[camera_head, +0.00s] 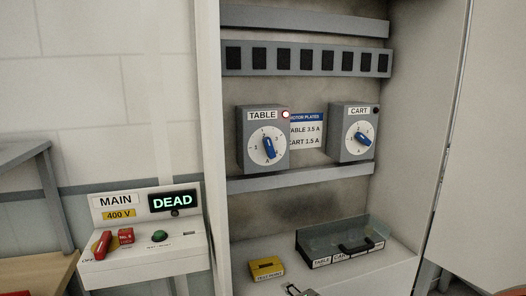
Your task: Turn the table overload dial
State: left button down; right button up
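The table overload box (250,157) is a grey box labelled TABLE inside the open cabinet, left of centre. Its blue dial knob (269,147) sits on a white round scale and points slightly left of straight up and down. A lit red-white lamp (286,114) is at the box's top right corner. A plate (306,131) beside it reads TABLE 3.5 A and CART 1.5 A.
The similar CART box (345,150) has a dark lamp. A clear tray (322,241) and a yellow block (266,268) lie on the cabinet floor. A white MAIN panel (145,256) with a red handle (103,245) and a green DEAD display (173,201) stands left.

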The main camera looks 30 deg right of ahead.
jog(key=w+d+r+n+t, duration=0.1)
jog(key=w+r+n+t, duration=0.1)
jog(key=w+r+n, duration=0.55)
jog(key=w+d+r+n+t, duration=0.1)
jog(key=w+r+n+t, duration=0.2)
jog(key=r, duration=0.8)
jog(key=n+t, duration=0.1)
jog(key=n, duration=0.8)
send_near(271, 149)
jog(key=x, duration=0.9)
jog(key=shift+w+p, duration=0.3)
grip_shut()
